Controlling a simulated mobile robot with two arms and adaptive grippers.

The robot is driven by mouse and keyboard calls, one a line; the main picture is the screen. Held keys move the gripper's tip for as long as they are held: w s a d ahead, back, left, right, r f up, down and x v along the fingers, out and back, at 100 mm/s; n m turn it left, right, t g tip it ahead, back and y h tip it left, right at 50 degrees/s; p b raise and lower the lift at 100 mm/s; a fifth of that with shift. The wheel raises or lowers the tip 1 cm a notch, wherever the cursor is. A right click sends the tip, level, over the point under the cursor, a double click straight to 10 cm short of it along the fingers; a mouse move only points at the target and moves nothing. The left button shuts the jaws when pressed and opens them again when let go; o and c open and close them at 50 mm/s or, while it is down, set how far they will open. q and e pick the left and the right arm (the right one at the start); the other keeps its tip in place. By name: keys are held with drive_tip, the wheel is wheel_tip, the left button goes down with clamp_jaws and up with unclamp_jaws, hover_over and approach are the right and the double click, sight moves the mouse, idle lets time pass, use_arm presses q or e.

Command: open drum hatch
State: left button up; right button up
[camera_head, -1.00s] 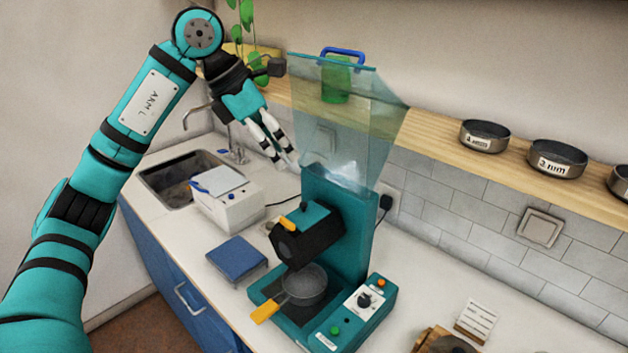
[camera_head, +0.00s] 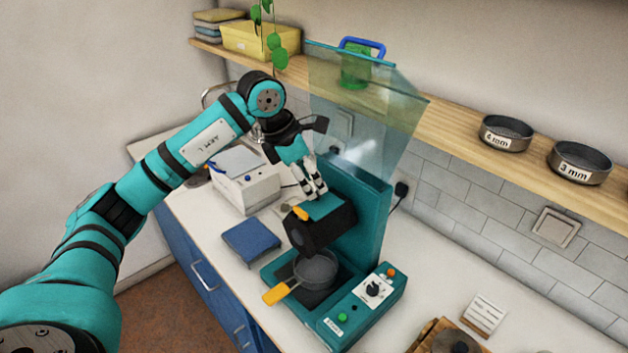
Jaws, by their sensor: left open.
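The teal machine (camera_head: 362,215) stands on the white counter with a clear hopper (camera_head: 372,115) on top. Its dark drum (camera_head: 322,226) sticks out at the front, with a small orange handle (camera_head: 301,213) at the drum's upper left edge. A grey pan (camera_head: 316,268) with an orange handle sits below the drum. My left gripper (camera_head: 314,194) is open, its pale fingers pointing down just above the drum and close to the orange handle; I cannot tell whether they touch. My right gripper is not in view.
A white box-shaped device (camera_head: 245,190) and a blue pad (camera_head: 251,241) lie left of the machine. A control panel (camera_head: 372,290) with knobs is at its right. A wooden shelf (camera_head: 450,125) with labelled sieves (camera_head: 580,161) runs behind.

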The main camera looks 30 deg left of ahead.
sight(321, 201)
use_arm(q)
drive_tip(key=shift+w+d+f, duration=0.1)
drive_tip(key=shift+d+f, duration=0.1)
drive_tip(key=shift+f, duration=0.3)
drive_tip(key=shift+w+d+f, duration=0.1)
drive_tip(key=shift+f, duration=0.25)
drive_tip(key=shift+w+f, duration=0.2)
drive_tip(key=shift+f, duration=0.2)
clamp_jaws()
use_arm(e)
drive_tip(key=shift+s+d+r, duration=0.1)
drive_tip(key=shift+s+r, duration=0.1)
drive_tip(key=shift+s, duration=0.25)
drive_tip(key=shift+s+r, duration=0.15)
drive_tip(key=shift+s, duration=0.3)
